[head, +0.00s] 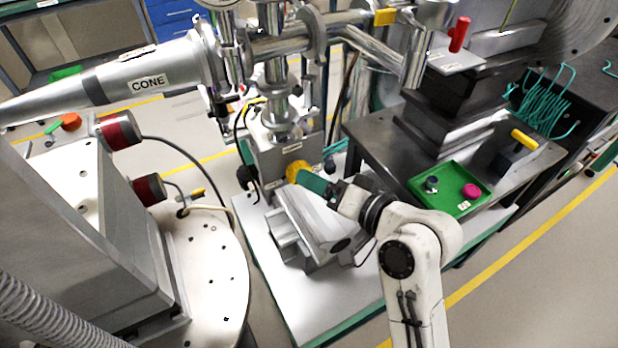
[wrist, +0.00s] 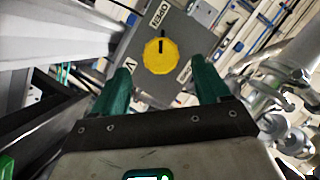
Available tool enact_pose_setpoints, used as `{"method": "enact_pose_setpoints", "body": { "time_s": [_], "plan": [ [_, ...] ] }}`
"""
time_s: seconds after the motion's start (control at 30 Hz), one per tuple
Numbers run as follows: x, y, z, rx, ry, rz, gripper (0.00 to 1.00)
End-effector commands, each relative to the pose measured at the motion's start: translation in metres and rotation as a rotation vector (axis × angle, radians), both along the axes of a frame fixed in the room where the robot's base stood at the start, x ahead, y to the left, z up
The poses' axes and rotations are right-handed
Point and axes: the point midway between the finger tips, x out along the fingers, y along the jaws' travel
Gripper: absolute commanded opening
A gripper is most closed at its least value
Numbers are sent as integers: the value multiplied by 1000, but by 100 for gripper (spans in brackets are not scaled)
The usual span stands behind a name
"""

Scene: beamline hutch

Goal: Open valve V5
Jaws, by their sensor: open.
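A yellow valve knob (wrist: 161,57) sits on the face of a grey box (wrist: 140,40) in the wrist view. It has a dark pointer mark near its upper edge. One label beside it starts with V, but the rest is hidden, so I cannot read the valve's number. The knob also shows in the head view (head: 296,169), on the box below the steel pipework. My gripper (wrist: 163,72) is open, with its green fingers on either side of the knob in the picture. In the head view my gripper (head: 312,182) is close to the knob; I cannot tell whether it touches.
A dark table (head: 375,135) stands right of my arm, with a green tray (head: 476,205) holding small parts. A pipe marked CONE (head: 150,80) and a white round plate (head: 215,285) are at the left.

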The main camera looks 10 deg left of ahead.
Motion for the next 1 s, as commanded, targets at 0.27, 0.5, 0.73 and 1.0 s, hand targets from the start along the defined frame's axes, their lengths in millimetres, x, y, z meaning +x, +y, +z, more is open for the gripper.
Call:
{"method": "enact_pose_setpoints", "body": {
  "time_s": [0.27, 0.5, 0.73, 1.0],
  "plan": [
    [-30, -36, 12, 0, 0, 0, 76],
    [-38, -46, 15, -1, 1, 1, 76],
    [-39, -47, 16, -1, 1, 1, 76],
    [-39, -47, 14, -5, 3, 1, 76]
  ]
}}
